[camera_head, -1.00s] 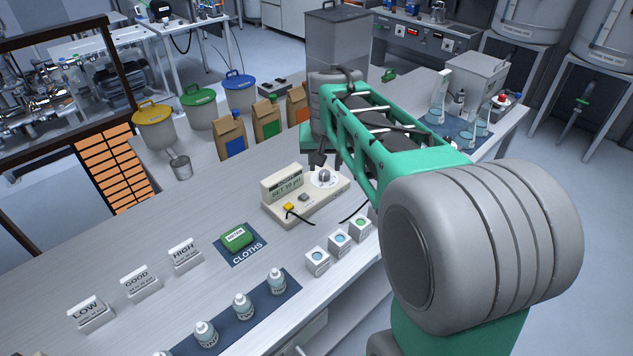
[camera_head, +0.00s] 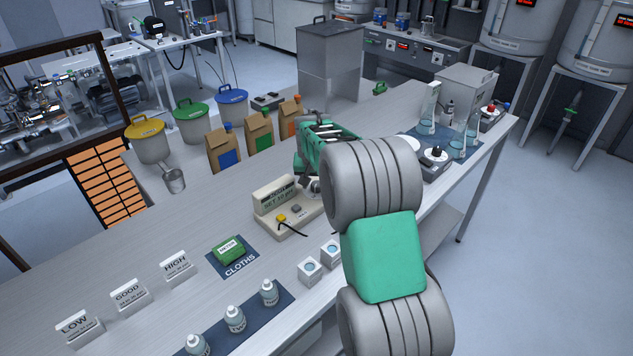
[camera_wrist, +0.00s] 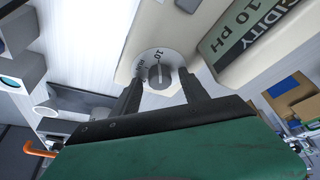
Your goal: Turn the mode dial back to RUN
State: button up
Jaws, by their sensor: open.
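The mode dial is a grey round knob with a pale pointer line (camera_wrist: 158,74), on a light disc with partly readable lettering that includes "10". It sits on the beige meter (camera_head: 282,219), whose screen (camera_wrist: 247,28) shows "10 PH". In the wrist view my gripper (camera_wrist: 160,82) is open, its two dark fingers on either side of the knob's near part. I cannot tell whether they touch it. In the head view my arm hides much of the dial, and only a sliver of knob (camera_head: 315,187) shows beside the fingers.
A yellow button (camera_head: 281,217) and a grey button (camera_head: 296,209) are on the meter, with a dark cable. Small white cubes (camera_head: 310,271) stand in front. A green cloth packet (camera_head: 229,250) lies at left. A stirrer plate (camera_head: 433,163) stands to the right.

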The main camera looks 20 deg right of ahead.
grip_shut()
dwell(0.4)
jog(key=shift+n, duration=0.3)
jog(key=shift+d+n+y+b, duration=0.1)
jog(key=shift+n+y+b, duration=0.3)
jog(key=shift+n+b, duration=0.35)
jog(key=n+y+b, duration=0.1)
jog(key=n, duration=0.2)
jog(key=shift+d+n+t, duration=0.15)
jog(key=shift+n+t, duration=0.15)
jog(key=shift+n, duration=0.05)
jog(key=n+y, duration=0.1)
jog(key=n, duration=0.1)
jog(key=shift+r+n, duration=0.1)
jog(key=shift+n, duration=0.2)
jog(key=shift+d+n+y+p, duration=0.1)
jog(key=shift+n+y+p, duration=0.6)
jog(key=shift+n, duration=0.9)
jog(key=shift+n+g, duration=0.3)
jog(key=shift+g, duration=0.2)
